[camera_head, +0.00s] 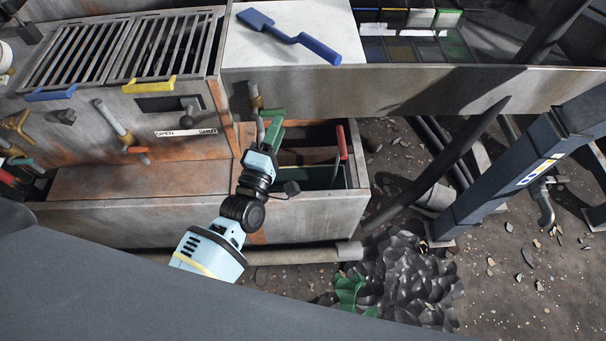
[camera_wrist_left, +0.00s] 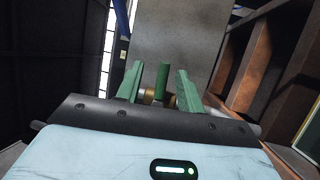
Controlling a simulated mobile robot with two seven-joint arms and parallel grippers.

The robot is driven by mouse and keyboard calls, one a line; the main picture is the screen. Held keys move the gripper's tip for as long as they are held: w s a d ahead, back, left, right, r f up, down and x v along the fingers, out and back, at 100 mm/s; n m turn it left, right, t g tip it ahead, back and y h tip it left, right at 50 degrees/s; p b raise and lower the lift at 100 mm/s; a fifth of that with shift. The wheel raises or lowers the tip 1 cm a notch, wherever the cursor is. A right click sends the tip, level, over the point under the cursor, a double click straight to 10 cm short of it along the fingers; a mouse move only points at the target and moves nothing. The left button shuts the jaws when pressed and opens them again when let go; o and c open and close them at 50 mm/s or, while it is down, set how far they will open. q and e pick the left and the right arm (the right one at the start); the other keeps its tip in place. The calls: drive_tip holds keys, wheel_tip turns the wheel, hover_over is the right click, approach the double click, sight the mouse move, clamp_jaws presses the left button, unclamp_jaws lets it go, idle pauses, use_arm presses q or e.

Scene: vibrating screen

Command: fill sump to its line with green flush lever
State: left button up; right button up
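My left gripper (camera_head: 272,122) is at the left end of the open-topped sump box (camera_head: 310,215), by the wall with the OPEN/SHUT label. In the left wrist view its two green fingers (camera_wrist_left: 160,88) stand apart. The green flush lever (camera_wrist_left: 162,78) stands upright between them, with gaps on both sides, over a brass fitting (camera_wrist_left: 150,97). In the head view the gripper covers the lever, and I cannot tell them apart. The sump's inside is dark, with a green strip; I cannot make out the water level or its line. My right gripper is not in view.
A red-handled lever (camera_head: 341,142) stands at the sump's right side. Slatted screens (camera_head: 120,48) with blue (camera_head: 50,95) and yellow (camera_head: 150,86) handles are at upper left. A blue scoop (camera_head: 288,38) lies on the ledge. A dark slanting pole (camera_head: 440,165) and a black heap (camera_head: 405,280) are to the right.

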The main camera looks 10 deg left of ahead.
use_arm(q)
drive_tip(key=shift+s, duration=0.1)
drive_tip(key=p+v, duration=0.1)
drive_tip(key=v, duration=0.4)
drive_tip(key=shift+s+f, duration=0.1)
drive_tip(key=shift+s, duration=0.3)
idle(0.5)
